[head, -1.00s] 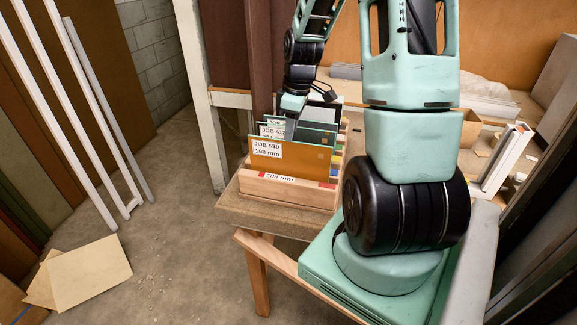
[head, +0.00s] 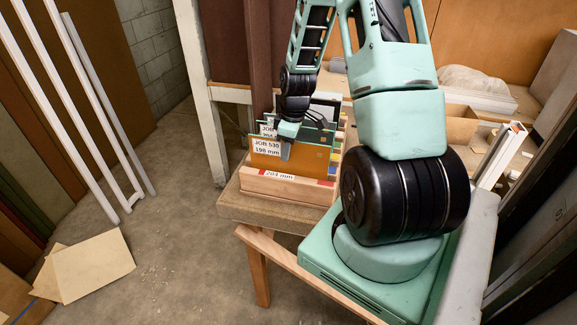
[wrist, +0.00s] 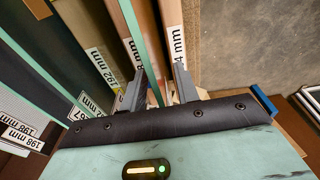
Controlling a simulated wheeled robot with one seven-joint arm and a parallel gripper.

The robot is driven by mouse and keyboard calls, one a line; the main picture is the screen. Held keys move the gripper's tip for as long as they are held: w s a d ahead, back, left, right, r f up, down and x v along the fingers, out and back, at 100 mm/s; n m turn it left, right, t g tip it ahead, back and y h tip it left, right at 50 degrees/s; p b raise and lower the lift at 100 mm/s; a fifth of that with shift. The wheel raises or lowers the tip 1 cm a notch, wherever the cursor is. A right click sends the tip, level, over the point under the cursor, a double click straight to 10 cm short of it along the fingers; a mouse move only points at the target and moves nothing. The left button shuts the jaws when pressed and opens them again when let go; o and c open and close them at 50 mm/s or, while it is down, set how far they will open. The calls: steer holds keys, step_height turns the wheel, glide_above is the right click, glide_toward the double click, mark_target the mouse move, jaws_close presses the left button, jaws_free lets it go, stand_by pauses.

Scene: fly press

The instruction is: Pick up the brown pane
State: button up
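The brown pane (head: 312,165) stands upright at the front of a wooden rack, with a teal edge and a white label reading JOB 530, 198 mm. My gripper (head: 287,150) is at its top, with one finger showing in front of the pane's face. In the wrist view my gripper (wrist: 158,92) is open, its two fingers apart, with the pane's teal edge (wrist: 150,50) running between them. I cannot tell whether either finger touches the pane. The lower part of the pane is hidden in the rack.
The rack's front board (head: 285,187) carries a 204 mm label. Several other labelled panes stand close behind the brown one. The rack sits on a bench (head: 240,208). White frame bars (head: 95,110) stand at left, and loose sheets (head: 90,265) lie on the floor.

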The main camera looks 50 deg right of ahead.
jaws_close()
stand_by(1.3)
